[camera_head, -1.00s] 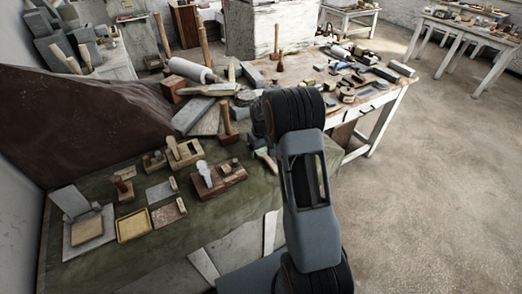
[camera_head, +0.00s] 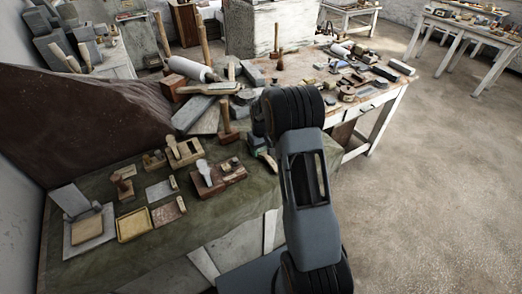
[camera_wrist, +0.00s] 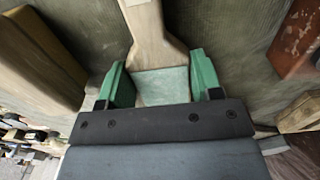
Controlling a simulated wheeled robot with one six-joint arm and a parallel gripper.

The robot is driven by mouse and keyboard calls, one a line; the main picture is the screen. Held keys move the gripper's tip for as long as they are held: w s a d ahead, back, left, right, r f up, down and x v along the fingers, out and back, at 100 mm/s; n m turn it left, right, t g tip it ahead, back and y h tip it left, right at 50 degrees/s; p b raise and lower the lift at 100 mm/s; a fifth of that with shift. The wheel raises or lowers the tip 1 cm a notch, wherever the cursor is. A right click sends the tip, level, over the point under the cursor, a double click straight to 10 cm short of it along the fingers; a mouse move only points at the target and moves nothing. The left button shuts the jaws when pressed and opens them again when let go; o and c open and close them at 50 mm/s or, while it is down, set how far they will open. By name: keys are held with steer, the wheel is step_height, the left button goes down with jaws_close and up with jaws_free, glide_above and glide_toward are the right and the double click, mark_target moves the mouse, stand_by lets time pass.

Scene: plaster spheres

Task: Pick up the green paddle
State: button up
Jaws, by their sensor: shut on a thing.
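The paddle shows in the wrist view as a pale wooden handle and a faded green face, the green paddle (camera_wrist: 160,84). Its handle points to the top of the picture, and its far end is cut off there. My gripper (camera_wrist: 158,80) has green fingers on both sides of the green part, shut on it. The lower end of the paddle is hidden behind the dark gripper body. In the head view my arm covers most of the gripper and paddle.
Wooden blocks (camera_wrist: 38,60) lie left and right of the paddle in the wrist view. In the head view the green-covered table (camera_head: 105,262) holds wooden planes, a yellow tray (camera_head: 133,225) and a mallet (camera_head: 228,125). A second table (camera_head: 375,100) is crowded with tools.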

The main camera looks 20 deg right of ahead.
mark_target(265, 156)
steer(key=shift+r, duration=0.1)
steer(key=shift+r, duration=0.2)
step_height(265, 156, up, 2)
steer(key=shift+w+r+b, duration=0.1)
steer(key=shift+b, duration=0.7)
steer(key=s+r, duration=0.2)
steer(key=s+r+b, duration=0.1)
steer(key=s+r, duration=0.1)
steer(key=r, duration=0.1)
steer(key=shift+s+a+r, duration=0.15)
steer(key=shift+s, duration=0.05)
steer(key=s+r+b, duration=0.2)
steer(key=s+r, duration=0.3)
steer(key=s, duration=0.4)
steer(key=shift+s+a, duration=0.4)
steer(key=o, duration=0.5)
steer(key=c, duration=0.5)
